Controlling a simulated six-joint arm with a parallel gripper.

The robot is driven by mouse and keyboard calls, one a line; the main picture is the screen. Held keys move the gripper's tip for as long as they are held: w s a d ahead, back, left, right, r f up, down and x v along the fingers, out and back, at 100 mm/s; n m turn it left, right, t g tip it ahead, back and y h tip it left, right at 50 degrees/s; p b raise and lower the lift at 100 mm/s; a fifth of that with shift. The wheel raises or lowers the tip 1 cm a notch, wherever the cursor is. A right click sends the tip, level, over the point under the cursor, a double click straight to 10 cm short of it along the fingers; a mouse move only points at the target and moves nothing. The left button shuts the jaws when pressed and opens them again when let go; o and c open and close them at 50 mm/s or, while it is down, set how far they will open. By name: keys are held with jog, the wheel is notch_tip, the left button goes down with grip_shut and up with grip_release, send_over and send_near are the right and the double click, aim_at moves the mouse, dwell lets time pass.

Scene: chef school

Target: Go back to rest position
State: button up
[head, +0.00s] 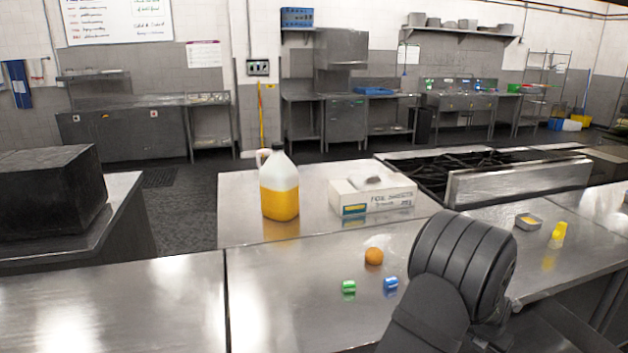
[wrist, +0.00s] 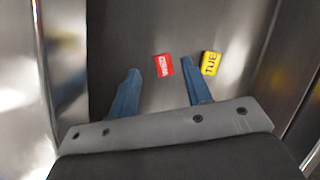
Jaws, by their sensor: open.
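My gripper (wrist: 161,73) shows in the wrist view with its two blue fingers spread apart and nothing held between them. A small red labelled block (wrist: 163,65) lies on a grey surface, in line with the gap between the fingertips. A small yellow block marked TUE (wrist: 210,63) lies to its right, just beyond the right fingertip. How far below the fingers they lie is hard to tell. In the head view my dark arm rises at the front right, over the steel counter (head: 290,300), and my fingers are hidden there.
On the counter are a green piece (head: 348,287), a blue piece (head: 391,284), an orange ball (head: 374,256), a small metal tray (head: 517,224) and a yellow cup (head: 558,232). Behind stand a jug (head: 279,190), a box (head: 372,197) and a stove (head: 450,170). The counter's left is clear.

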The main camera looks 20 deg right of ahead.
jog(key=w+a+r, duration=0.1)
jog(key=a+r, duration=0.6)
jog(key=a, duration=0.1)
jog(key=shift+w+a+r, duration=0.2)
jog(key=shift+w+a, duration=0.05)
jog(key=shift+w, duration=0.1)
